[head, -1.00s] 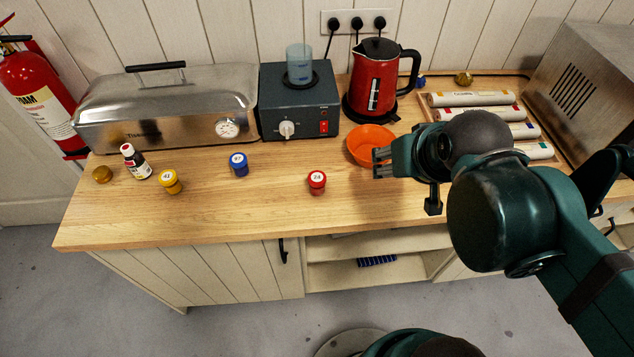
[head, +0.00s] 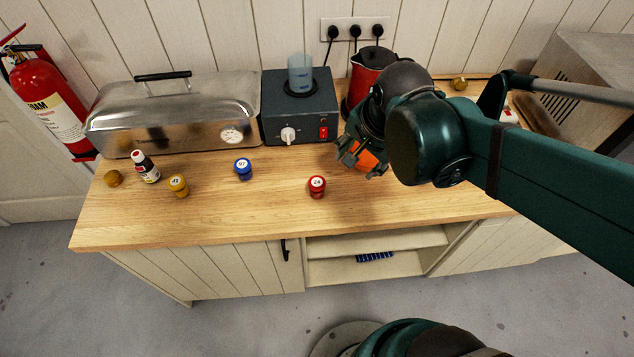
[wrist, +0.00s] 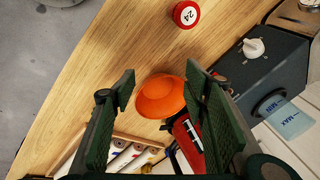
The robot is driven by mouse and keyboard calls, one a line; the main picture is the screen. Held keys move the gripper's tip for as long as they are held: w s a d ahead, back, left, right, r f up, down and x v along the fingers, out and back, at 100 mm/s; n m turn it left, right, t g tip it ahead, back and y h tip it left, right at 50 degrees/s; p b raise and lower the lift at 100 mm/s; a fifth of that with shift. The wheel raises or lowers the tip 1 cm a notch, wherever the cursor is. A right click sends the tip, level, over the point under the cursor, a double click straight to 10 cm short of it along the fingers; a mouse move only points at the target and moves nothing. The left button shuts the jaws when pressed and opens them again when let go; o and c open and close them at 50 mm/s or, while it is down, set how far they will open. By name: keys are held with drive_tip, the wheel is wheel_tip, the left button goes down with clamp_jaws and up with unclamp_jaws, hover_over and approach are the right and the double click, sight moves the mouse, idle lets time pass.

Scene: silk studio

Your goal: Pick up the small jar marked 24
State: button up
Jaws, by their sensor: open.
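The small red jar marked 24 (head: 317,187) stands upright on the wooden counter, near the middle, with its number on a white lid label. It also shows near the top of the wrist view (wrist: 186,14). My gripper (head: 361,165) is open and empty, above the counter to the right of and behind the jar, apart from it. In the wrist view my gripper's fingers (wrist: 160,88) are spread, with the orange bowl (wrist: 160,97) seen between them. In the head view my gripper and arm hide most of the bowl.
A blue jar (head: 243,169) and a yellow jar marked 42 (head: 178,186) stand left of the red one, with a dark bottle (head: 145,167) beyond. A grey stirrer (head: 301,110), metal cooker (head: 170,115) and red kettle (head: 366,75) line the back. Bare wood surrounds the red jar.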

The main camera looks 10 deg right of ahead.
drive_tip(key=w+a+m+g+p, duration=0.1)
drive_tip(key=a+m+p, duration=0.1)
drive_tip(key=a+m, duration=0.15)
drive_tip(key=m+g+p, duration=0.2)
drive_tip(key=m+p, duration=0.2)
drive_tip(key=m, duration=0.2)
hover_over(318, 182)
drive_tip(key=d, duration=0.2)
drive_tip(key=shift+w+f, duration=0.2)
drive_tip(key=shift+f, duration=0.35)
drive_tip(key=shift+w+f, duration=0.15)
drive_tip(key=shift+f, duration=0.35)
drive_tip(key=shift+s+a+f+m+g+h+p, duration=0.1)
drive_tip(key=shift+a+f+m+g+h+p, duration=0.15)
drive_tip(key=shift+a+m, duration=0.25)
drive_tip(key=shift+s+a+f+m+g+h+p, duration=0.15)
drive_tip(key=shift+a+f+m+p, duration=0.2)
drive_tip(key=shift+m, duration=0.2)
drive_tip(key=shift+w, duration=0.1)
drive_tip(key=shift+f, duration=0.1)
drive_tip(key=shift+f, duration=1.2)
drive_tip(key=shift+a+f+b, duration=0.1)
drive_tip(key=shift+f+b, duration=0.05)
drive_tip(key=shift+b, duration=0.15)
drive_tip(key=shift+s+f+b, duration=0.2)
drive_tip(key=shift+f+b, duration=0.15)
drive_tip(key=shift+f, duration=2.1)
